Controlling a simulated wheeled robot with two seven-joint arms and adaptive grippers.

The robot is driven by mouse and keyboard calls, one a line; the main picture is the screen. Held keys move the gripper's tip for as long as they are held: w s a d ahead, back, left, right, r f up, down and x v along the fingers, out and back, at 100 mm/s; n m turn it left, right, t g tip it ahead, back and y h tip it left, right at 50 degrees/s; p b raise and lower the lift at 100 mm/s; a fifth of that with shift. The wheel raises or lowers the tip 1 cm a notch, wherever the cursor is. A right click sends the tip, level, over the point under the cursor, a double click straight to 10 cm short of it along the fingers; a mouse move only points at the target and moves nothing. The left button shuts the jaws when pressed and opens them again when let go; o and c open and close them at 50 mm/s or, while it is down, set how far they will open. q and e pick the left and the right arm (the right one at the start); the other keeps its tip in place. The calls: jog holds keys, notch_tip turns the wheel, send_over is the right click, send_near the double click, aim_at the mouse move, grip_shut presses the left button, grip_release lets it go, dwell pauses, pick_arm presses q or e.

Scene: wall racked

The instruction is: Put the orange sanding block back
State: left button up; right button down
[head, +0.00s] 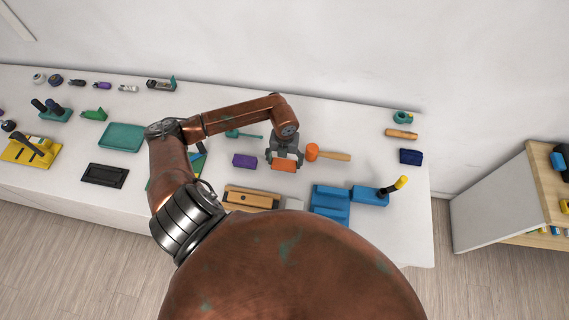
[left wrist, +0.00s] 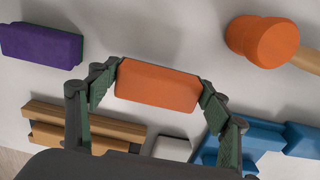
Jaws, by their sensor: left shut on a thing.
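The orange sanding block (head: 284,165) is between the fingers of my left gripper (head: 285,160) above the white bench. In the left wrist view the orange block (left wrist: 158,86) sits between both fingertips, and my left gripper (left wrist: 160,88) is shut on it. Whether the block touches the bench I cannot tell. A purple block (head: 244,161) of similar shape lies just left of it; it also shows in the left wrist view (left wrist: 42,44). My right gripper does not show.
An orange-headed mallet (head: 330,154) lies close to the right. A wooden tray (head: 251,198) and blue holders (head: 331,203) stand toward the front. A green tray (head: 121,137) is at the left, a dark blue block (head: 411,156) at the right.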

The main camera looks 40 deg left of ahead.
aim_at(284, 165)
pick_arm(q)
notch_tip(284, 165, down, 3)
jog(key=shift+w+a+r+p, duration=0.1)
jog(key=shift+a+p, duration=0.05)
jog(key=shift+p, duration=0.65)
jog(key=shift+f, duration=0.25)
jog(key=shift+f+b, duration=0.1)
jog(key=shift+b, duration=0.25)
jog(key=o, duration=1.1)
